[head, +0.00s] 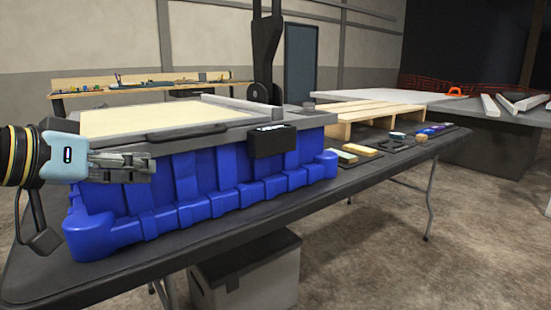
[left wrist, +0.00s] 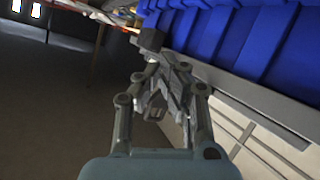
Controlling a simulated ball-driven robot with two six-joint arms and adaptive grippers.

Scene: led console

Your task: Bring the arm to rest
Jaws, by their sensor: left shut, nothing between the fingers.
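My left gripper (head: 150,166) comes in from the left in the head view, in front of the near left part of a blue ribbed case (head: 205,178). Its fingers are closed together with nothing between them. In the left wrist view the closed fingers (left wrist: 168,92) point toward the top, with the blue case (left wrist: 235,40) above and to the right. I cannot tell whether the fingertips touch the case. My right gripper is not in view.
The case stands on a dark folding table (head: 330,192) and has a grey rim with a cream panel (head: 160,117) on top. Small items such as a yellow block (head: 360,151) lie to its right near a wooden pallet (head: 372,112). A grey bin (head: 245,275) stands below.

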